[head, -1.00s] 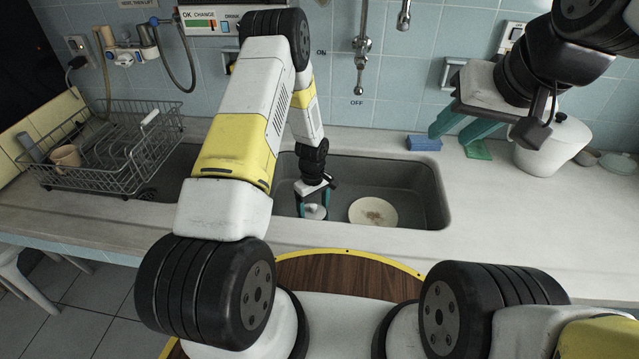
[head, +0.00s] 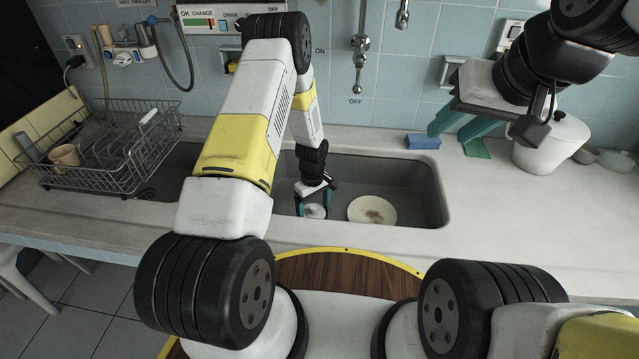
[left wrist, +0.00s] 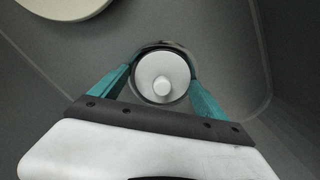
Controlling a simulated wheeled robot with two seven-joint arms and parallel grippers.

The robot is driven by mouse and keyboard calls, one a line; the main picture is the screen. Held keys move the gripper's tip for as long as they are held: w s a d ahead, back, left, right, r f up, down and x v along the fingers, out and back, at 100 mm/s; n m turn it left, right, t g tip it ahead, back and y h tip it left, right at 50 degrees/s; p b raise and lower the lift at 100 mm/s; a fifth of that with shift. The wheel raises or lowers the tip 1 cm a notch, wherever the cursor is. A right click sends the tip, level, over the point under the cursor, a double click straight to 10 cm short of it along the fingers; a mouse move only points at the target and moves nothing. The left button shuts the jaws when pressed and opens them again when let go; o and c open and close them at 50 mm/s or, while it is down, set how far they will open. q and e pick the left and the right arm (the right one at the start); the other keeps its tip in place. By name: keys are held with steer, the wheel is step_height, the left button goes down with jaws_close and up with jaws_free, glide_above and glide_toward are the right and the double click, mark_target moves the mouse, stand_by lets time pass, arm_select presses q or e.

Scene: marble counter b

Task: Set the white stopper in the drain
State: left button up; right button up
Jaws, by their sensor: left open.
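The white stopper (left wrist: 161,79), a round disc with a small knob, lies level at the drain (left wrist: 138,56) in the sink. The drain's metal ring shows around part of its edge. I cannot tell how deep the stopper sits. My left gripper (head: 314,211) reaches down into the sink and is open, with one teal finger on each side of the stopper. In the left wrist view the left gripper's fingers (left wrist: 161,80) flank the disc; whether they touch it is unclear. My right gripper (head: 462,126) is open and empty above the counter at the right.
A cream plate (head: 372,210) lies in the sink (head: 425,190), right of my left gripper. A wire dish rack (head: 105,150) stands at the left. A blue sponge (head: 423,141), a green pad (head: 476,148) and a white pot (head: 550,143) are at the right. The counter front right is clear.

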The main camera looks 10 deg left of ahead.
arm_select(q)
steer(key=shift+s+a+f, duration=0.2)
steer(key=shift+s+a, duration=0.15)
steer(key=shift+s, duration=0.05)
steer(key=shift+r, duration=0.2)
step_height(320, 180, up, 13)
step_height(320, 180, up, 12)
steer(key=m+t, duration=0.1)
glide_above(312, 207)
steer(key=s+a+r+m+t+h, duration=0.1)
steer(key=s+r, duration=0.2)
steer(key=r, duration=0.3)
steer(key=s+a+r+m+t, duration=0.1)
steer(key=s+r+m, duration=0.15)
steer(key=r, duration=0.35)
steer(key=s+r+m+t, duration=0.1)
steer(key=s+r+m, duration=0.1)
steer(key=s+r, duration=0.4)
steer(key=s+r+m+t+h, duration=0.1)
steer(key=s+r, duration=0.5)
steer(key=s, duration=0.7)
steer(key=shift+s+a+r+m+t, duration=0.25)
steer(key=shift+r+m+t, duration=0.25)
steer(key=shift+m, duration=0.55)
